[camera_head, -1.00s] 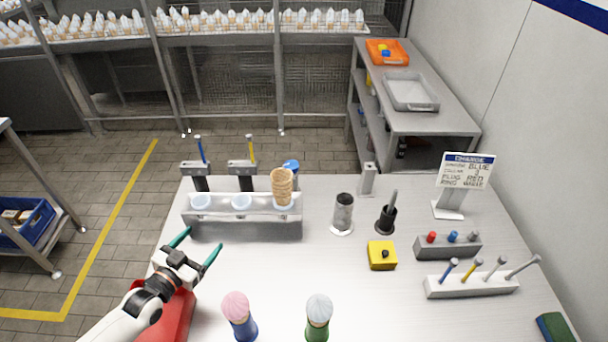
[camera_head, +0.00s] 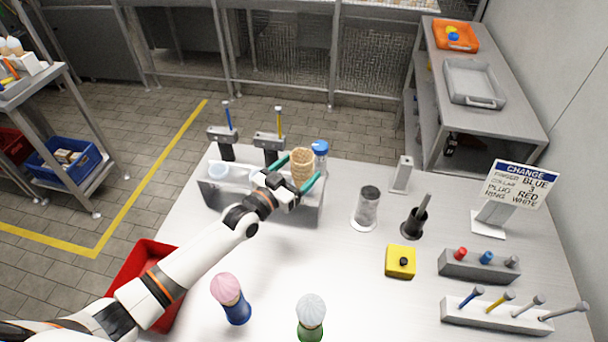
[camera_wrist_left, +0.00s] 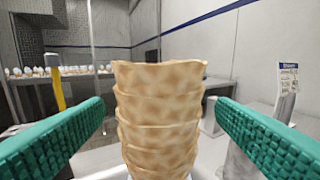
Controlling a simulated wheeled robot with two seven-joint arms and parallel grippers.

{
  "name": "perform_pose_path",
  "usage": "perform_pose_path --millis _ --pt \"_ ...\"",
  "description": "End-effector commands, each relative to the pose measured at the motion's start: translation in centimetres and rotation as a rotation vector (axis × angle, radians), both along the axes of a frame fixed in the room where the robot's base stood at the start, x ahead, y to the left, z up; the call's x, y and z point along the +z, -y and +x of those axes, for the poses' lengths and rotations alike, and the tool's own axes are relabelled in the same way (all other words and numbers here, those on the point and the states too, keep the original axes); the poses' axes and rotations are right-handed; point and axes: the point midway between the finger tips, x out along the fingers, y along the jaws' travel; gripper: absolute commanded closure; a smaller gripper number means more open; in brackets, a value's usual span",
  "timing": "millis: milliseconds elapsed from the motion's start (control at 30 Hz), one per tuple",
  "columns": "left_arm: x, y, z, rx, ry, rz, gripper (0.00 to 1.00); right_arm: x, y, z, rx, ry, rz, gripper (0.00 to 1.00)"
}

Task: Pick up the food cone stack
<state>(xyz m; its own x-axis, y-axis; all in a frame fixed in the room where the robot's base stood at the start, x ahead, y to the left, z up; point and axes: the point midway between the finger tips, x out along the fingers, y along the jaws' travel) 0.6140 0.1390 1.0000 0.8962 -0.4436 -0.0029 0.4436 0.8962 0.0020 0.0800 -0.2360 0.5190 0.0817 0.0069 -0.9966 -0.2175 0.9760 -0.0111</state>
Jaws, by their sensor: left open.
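The food cone stack (camera_head: 302,166) is a tan, waffle-patterned pile of nested cones. It stands upright at the right end of the metal rack (camera_head: 262,212). In the left wrist view the stack (camera_wrist_left: 160,118) fills the middle. My left gripper (camera_head: 299,172) is open, its green fingers on either side of the stack; the wrist view shows a gap between each finger and the cones. The stack's lower end is hidden by the gripper and rack. My right gripper is not in view.
A blue-capped container (camera_head: 320,152) stands just behind the stack. A metal cylinder (camera_head: 367,206), a yellow block (camera_head: 400,261) and a sign (camera_head: 519,184) are to the right. Two topped figures, pink (camera_head: 231,297) and white (camera_head: 311,316), stand in front. A red bin (camera_head: 140,270) is at left.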

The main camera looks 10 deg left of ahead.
Motion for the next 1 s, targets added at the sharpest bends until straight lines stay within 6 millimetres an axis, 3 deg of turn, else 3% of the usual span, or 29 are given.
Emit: perform_pose_path --millis 100,233,533,767,1000 --pt "0.0 1.0 1.8 0.000 0.003 -0.003 0.21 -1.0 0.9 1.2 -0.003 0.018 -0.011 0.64" --pt "-0.1 1.7 3.2 0.000 0.001 0.000 0.21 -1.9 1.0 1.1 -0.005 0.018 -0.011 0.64" --pt "0.2 1.9 3.6 0.001 -0.001 0.000 0.21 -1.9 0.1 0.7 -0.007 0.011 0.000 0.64" --pt "0.2 1.9 3.6 0.001 -0.001 0.000 0.57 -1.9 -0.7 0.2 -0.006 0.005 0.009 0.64" --pt "0.2 1.9 3.6 0.001 0.000 0.000 0.57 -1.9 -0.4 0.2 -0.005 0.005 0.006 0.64"
